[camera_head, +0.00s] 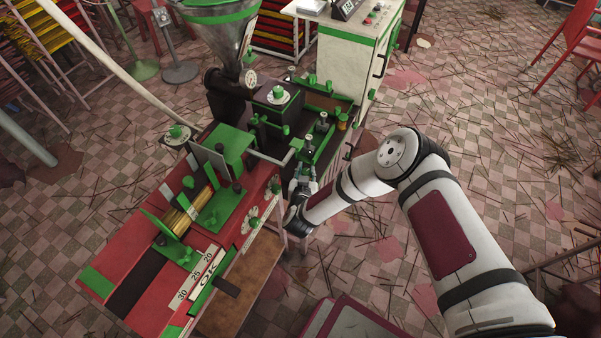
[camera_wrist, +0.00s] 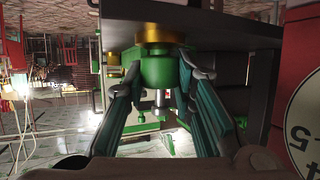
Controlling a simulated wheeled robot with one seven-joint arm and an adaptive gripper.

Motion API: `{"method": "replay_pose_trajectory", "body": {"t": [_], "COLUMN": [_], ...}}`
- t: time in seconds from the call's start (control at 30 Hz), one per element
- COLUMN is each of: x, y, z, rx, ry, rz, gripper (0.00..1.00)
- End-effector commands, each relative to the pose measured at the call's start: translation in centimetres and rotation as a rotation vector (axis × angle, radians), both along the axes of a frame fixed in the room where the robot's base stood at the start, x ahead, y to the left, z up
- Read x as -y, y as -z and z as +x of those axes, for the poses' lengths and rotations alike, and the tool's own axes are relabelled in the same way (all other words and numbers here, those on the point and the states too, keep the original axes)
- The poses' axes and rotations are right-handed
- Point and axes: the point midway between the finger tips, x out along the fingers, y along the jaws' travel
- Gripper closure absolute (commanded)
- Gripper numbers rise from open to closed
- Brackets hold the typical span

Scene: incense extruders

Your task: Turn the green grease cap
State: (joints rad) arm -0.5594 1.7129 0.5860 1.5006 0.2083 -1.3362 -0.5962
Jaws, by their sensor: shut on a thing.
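The green grease cap (camera_wrist: 158,70) is a rounded green piece under a brass-coloured collar (camera_wrist: 160,35) in the wrist view. A metal stem shows below it. My gripper (camera_wrist: 163,78) has a finger on each side of the cap and is shut on it. In the head view my gripper (camera_head: 303,183) is at the front side of the green and dark machine (camera_head: 318,140), close to its edge. The cap cannot be told apart there, since the gripper and machine parts crowd that spot.
A red bench (camera_head: 225,205) with a pale round dial (camera_head: 250,226) lies to the left of my gripper. A large dial (camera_wrist: 308,125) shows close at the right of the wrist view. A white cabinet (camera_head: 345,65) stands behind. The tiled floor on the right is mostly open, strewn with sticks.

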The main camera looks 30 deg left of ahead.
Motion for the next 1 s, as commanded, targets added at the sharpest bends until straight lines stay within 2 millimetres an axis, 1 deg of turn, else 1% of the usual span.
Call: {"method": "replay_pose_trajectory", "body": {"t": [0.03, 0.2, 0.4, 0.97, 1.0], "x": [-0.23, -0.22, -0.16, -0.13, -0.13], "y": [-0.34, -0.26, -0.19, -0.16, -0.16], "z": [-0.21, -0.04, 0.13, 0.34, 0.35], "rx": [0.004, 0.004, 0.004, 0.004, 0.004], "ry": [0.031, 0.126, 0.194, 0.224, 0.224], "rz": [0.003, 0.003, 0.004, 0.004, 0.004], "gripper": [1.00, 1.00, 1.00, 1.00, 0.72]}}
